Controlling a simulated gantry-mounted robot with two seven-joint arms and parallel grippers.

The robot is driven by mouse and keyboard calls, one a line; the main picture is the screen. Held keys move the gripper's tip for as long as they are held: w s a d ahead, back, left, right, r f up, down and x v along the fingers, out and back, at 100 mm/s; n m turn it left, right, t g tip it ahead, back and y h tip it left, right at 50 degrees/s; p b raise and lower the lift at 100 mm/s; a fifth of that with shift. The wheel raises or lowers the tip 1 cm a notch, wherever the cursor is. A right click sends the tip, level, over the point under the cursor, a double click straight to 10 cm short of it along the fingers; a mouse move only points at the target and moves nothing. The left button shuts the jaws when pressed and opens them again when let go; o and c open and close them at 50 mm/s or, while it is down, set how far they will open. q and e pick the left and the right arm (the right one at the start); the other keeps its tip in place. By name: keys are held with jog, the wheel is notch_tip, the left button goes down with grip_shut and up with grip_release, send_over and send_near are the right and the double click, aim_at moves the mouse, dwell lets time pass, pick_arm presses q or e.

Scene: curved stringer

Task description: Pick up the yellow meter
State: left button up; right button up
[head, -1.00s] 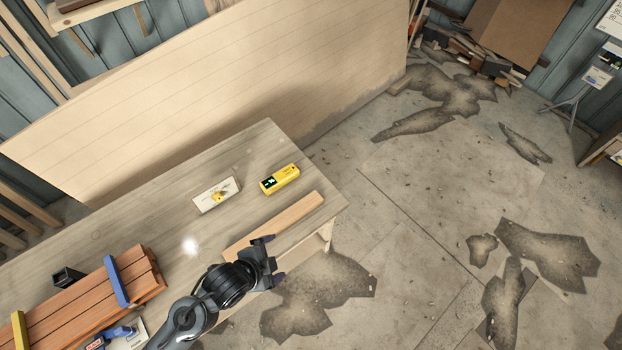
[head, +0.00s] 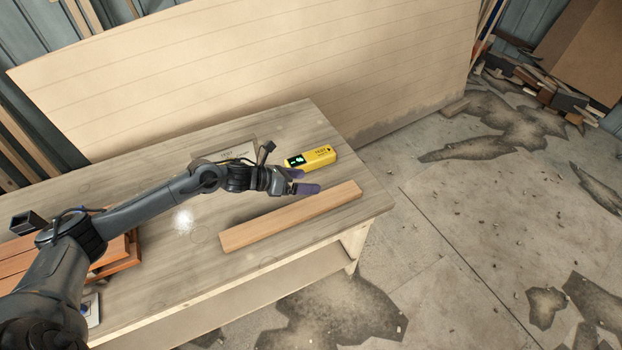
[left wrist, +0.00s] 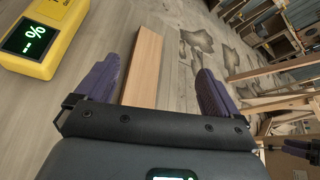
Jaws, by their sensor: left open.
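The yellow meter (head: 312,157) lies on the wooden workbench (head: 140,171), near its far right corner. Its dark screen with green marks faces up, and it also shows at the upper left of the left wrist view (left wrist: 42,36). My left gripper (head: 306,181) is open and empty above the bench, just in front of the meter and apart from it. In the left wrist view its purple fingers (left wrist: 155,88) are spread, with the meter outside them to the left. My right gripper is not in the head view.
A wooden strip (head: 290,216) lies along the bench's front edge, and in the left wrist view it shows between the fingers. A pale card (head: 238,150) lies behind my left wrist. Reddish boards (head: 118,256) are at the left. A large wood panel (head: 250,70) stands behind the bench.

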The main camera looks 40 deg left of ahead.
pick_arm(q)
jog(key=w+a+r+m+t+y+b, duration=0.1)
jog(key=w+a+r+m+b, duration=0.15)
jog(key=a+b, duration=1.05)
send_near(295, 161)
jog(key=shift+w+d+f+t, duration=0.3)
jog(key=shift+w+d+f, duration=0.35)
jog(key=shift+w+d, duration=0.2)
jog(key=shift+m+x, duration=0.25)
jog(key=shift+x, duration=0.55)
jog(key=shift+w+d+f+b, duration=0.15)
jog(key=shift+w+f+b, duration=0.15)
jog(key=shift+w, duration=0.3)
jog(key=shift+b+x, duration=0.4)
jog(key=shift+x, duration=1.45)
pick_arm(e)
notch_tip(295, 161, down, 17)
pick_arm(q)
jog(key=shift+r, duration=0.1)
jog(key=c, duration=1.3)
